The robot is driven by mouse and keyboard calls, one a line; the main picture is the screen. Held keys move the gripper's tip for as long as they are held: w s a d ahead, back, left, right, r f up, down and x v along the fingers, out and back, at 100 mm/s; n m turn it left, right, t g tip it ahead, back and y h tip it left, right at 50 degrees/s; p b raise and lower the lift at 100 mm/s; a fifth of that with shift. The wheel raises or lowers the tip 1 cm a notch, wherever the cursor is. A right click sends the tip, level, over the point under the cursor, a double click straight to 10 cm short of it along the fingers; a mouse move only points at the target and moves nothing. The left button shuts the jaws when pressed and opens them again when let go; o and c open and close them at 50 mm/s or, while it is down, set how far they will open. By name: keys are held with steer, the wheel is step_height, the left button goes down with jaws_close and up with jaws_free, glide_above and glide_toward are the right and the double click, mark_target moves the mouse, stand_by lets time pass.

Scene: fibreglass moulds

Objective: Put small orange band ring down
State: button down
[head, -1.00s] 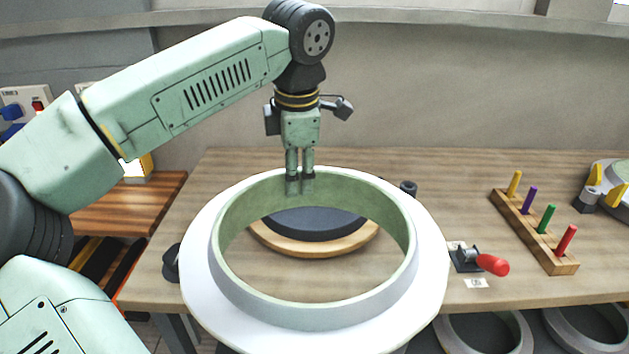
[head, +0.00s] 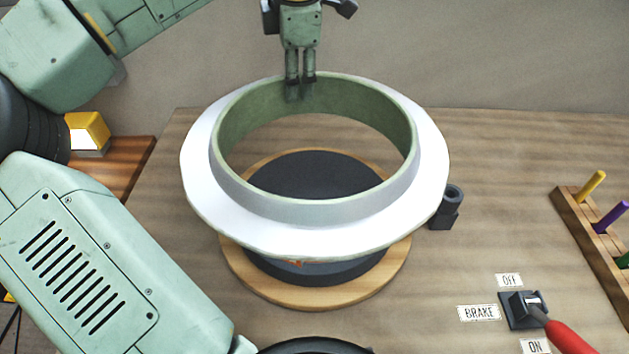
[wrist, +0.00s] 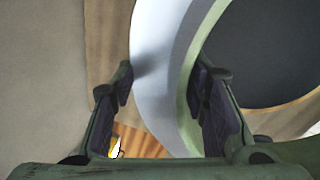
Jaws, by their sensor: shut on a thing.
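The ring (head: 320,212) is large, with a white outer flange, a grey raised wall and a green inside. My gripper (head: 300,90) is shut on its far wall. In the wrist view the fingers (wrist: 168,100) stand either side of the ring wall (wrist: 185,90). The ring hangs roughly level above a round turntable with a wooden base (head: 232,270) and black top (head: 320,172). The turntable shows through the ring and below its near edge. A small orange mark (head: 296,262) shows under the near flange; I cannot tell which part bears it. No full orange band is visible.
A dark holder (head: 446,208) stands right of the ring on the wooden workbench (head: 500,240). A brake lever with a red handle (head: 570,338) is at the front right. A rack of coloured pegs (head: 600,230) is at the far right.

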mark_target(299, 76)
steer(key=x, duration=0.3)
steer(key=s+p+x, duration=0.1)
steer(key=x, duration=0.2)
steer(key=s+x, duration=0.1)
steer(key=x, duration=0.2)
steer(key=shift+d+f+p, duration=0.25)
steer(key=shift+f+p, duration=0.15)
steer(key=shift+f, duration=0.1)
steer(key=c, duration=0.9)
jaws_free()
steer(key=shift+c, duration=0.2)
steer(key=shift+r, duration=0.1)
steer(key=b+v, duration=0.1)
steer(key=v, duration=1)
steer(key=shift+r+b, duration=0.35)
steer(key=shift+r, duration=0.1)
